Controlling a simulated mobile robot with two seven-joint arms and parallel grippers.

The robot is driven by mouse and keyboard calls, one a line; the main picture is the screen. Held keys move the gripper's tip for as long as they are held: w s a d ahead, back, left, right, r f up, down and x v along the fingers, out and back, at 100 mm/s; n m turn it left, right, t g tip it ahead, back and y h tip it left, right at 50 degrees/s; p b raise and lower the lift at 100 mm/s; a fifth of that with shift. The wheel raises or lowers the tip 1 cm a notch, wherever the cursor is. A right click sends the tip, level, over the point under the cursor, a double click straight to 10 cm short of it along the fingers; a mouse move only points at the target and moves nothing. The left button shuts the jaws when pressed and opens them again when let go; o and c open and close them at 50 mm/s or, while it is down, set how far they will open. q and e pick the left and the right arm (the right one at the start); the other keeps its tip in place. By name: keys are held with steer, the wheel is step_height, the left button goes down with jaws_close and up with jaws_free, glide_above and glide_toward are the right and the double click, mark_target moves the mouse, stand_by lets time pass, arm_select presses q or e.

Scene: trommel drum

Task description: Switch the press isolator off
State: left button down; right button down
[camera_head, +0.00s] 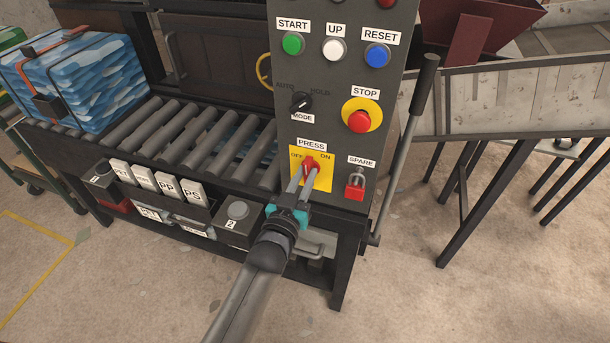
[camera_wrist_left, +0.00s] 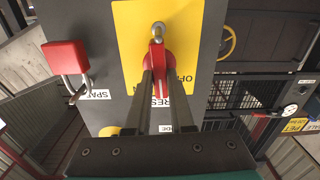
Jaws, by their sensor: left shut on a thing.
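The press isolator is a red handle (camera_head: 309,162) on a yellow plate (camera_head: 325,179) under the PRESS label, with OFF at its left and ON at its right. In the left wrist view the red handle (camera_wrist_left: 158,58) shows upside down, with a small metal piece above it. My left gripper (camera_head: 308,172) reaches up to the handle from below. Its two fingers (camera_wrist_left: 160,88) are closed on the red handle, one on each side. The handle looks roughly upright; the fingers partly hide it, so I cannot tell exactly which mark it points to. My right gripper is not in view.
A red padlock (camera_head: 355,188) hangs under SPARE, close right of the plate. The STOP button (camera_head: 359,121) and mode knob (camera_head: 301,102) sit above. A long lever (camera_head: 424,85) stands at the panel's right edge. Rollers (camera_head: 200,135) and a blue bale (camera_head: 85,80) are left.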

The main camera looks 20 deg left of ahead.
arm_select(q)
steer(key=shift+n+p, duration=0.55)
steer(key=shift+n, duration=0.55)
steer(key=n+p, duration=0.1)
steer(key=n, duration=0.1)
steer(key=shift+a+n, duration=0.15)
steer(key=shift+n, duration=0.15)
steer(key=n, duration=0.4)
steer(key=shift+a+f+n, duration=0.1)
steer(key=shift+f+n, duration=0.05)
steer(key=shift+n, duration=0.15)
steer(key=shift+a+f+n+b, duration=0.15)
steer(key=shift+n+b, duration=0.1)
steer(key=shift+n, duration=1.7)
steer(key=shift+d+f+n+b, duration=0.1)
steer(key=shift+n+b, duration=0.1)
steer(key=shift+n, duration=1.75)
steer(key=c, duration=0.8)
jaws_free()
